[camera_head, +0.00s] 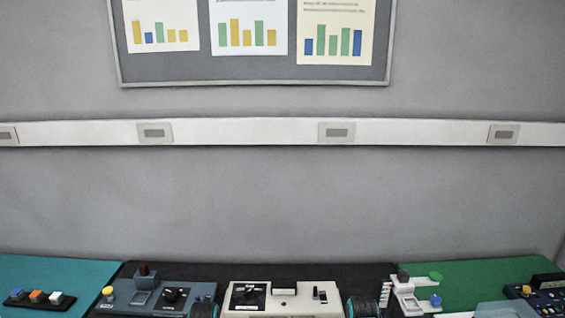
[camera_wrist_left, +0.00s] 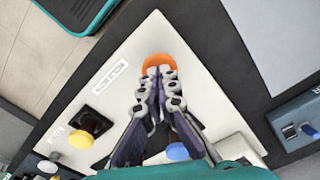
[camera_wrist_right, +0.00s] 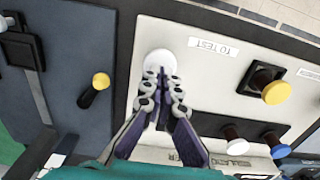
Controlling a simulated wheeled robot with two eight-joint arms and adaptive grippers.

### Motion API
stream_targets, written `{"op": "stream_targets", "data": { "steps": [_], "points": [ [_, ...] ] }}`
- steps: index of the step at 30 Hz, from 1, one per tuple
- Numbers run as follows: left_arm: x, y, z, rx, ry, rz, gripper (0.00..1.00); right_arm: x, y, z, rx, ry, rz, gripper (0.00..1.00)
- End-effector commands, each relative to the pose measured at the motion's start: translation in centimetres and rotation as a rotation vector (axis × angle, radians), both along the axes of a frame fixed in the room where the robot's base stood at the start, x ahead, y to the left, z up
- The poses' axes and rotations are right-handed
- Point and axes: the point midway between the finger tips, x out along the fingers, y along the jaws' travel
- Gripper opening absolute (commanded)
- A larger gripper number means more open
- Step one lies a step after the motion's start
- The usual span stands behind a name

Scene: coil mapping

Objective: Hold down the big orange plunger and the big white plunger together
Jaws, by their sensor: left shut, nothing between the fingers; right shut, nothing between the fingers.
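The big orange plunger (camera_wrist_left: 158,61) shows as a round cap on a pale panel in the left wrist view. My left gripper (camera_wrist_left: 160,73) is shut and empty, its fingertips at the cap and covering its near part. The big white plunger (camera_wrist_right: 159,58) shows on a pale panel in the right wrist view. My right gripper (camera_wrist_right: 165,74) is shut and empty, its fingertips at this cap's near edge. I cannot tell whether either fingertip touches its cap or how far either plunger is down. Neither gripper shows in the head view.
A yellow-capped plunger (camera_wrist_right: 277,92), a smaller white knob (camera_wrist_right: 236,136) and a yellow-tipped lever (camera_wrist_right: 100,81) surround my right gripper. In the head view, several devices line the bench before a grey wall.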

Motion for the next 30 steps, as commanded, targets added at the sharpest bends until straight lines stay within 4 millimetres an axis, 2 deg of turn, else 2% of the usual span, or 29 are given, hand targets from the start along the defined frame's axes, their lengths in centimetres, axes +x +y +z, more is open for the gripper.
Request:
{"op": "stream_targets", "data": {
  "steps": [30],
  "points": [
    [-0.01, 0.00, 0.34, 0.000, 0.000, 0.000, 0.00, 0.00, 0.00, 0.03, 0.000, 0.000, 0.000, 0.00]
  ]
}}
